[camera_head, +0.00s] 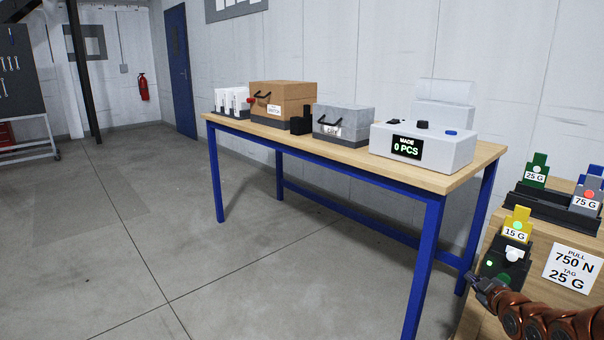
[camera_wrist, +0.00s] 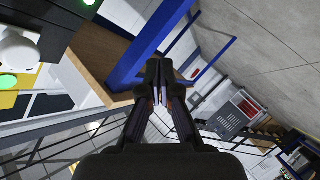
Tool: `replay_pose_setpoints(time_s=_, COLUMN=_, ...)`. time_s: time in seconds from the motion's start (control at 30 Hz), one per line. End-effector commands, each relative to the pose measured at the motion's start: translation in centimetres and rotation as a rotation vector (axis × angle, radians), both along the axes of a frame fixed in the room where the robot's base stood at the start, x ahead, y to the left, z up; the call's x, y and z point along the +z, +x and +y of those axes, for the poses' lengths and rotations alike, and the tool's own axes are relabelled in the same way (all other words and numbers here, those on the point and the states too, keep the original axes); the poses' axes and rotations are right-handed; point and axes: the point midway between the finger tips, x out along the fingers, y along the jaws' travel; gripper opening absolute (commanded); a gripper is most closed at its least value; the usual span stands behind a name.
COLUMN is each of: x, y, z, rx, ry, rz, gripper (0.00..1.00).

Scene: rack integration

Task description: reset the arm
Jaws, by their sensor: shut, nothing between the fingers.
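My arm (camera_head: 545,318) reaches in from the lower right in the head view. My gripper (camera_head: 478,284) is at its end, just left of the black device with the yellow 15 G tag (camera_head: 516,226). In the wrist view my gripper (camera_wrist: 159,92) points away from the camera with its fingertips together and nothing between them. Part of the device with a white knob (camera_wrist: 17,52) and a green light shows at the wrist view's left edge.
A blue-legged table (camera_head: 345,154) holds a brown box (camera_head: 283,100), a grey box (camera_head: 344,121) and a white machine (camera_head: 423,147) reading 0 PCS. A wooden stand (camera_head: 490,262) at right carries 25 G and 75 G tags and a 750 N sign. The floor at left is clear.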

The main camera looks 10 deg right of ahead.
Motion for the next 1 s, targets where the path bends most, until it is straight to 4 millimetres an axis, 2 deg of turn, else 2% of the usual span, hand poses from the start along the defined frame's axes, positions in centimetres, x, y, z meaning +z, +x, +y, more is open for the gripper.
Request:
replay_pose_setpoints(time_s=0.03, x=2.5, y=0.5, z=1.8, rx=0.009, ry=0.018, rz=0.043, gripper=0.00)
replay_pose_setpoints(time_s=0.23, x=6.2, y=0.1, z=7.8, rx=-0.005, ry=0.104, rz=0.243, gripper=0.00)
replay_pose_setpoints(time_s=0.47, x=10.5, y=-3.3, z=14.6, rx=-0.058, ry=0.191, rz=0.471, gripper=0.00)
replay_pose_setpoints(time_s=0.57, x=12.4, y=-5.6, z=17.2, rx=-0.094, ry=0.225, rz=0.567, gripper=0.00)
replay_pose_setpoints(time_s=0.77, x=16.4, y=-11.6, z=22.2, rx=-0.186, ry=0.286, rz=0.751, gripper=0.00)
replay_pose_setpoints(time_s=1.0, x=21.5, y=-20.7, z=27.6, rx=-0.323, ry=0.362, rz=0.957, gripper=0.00)
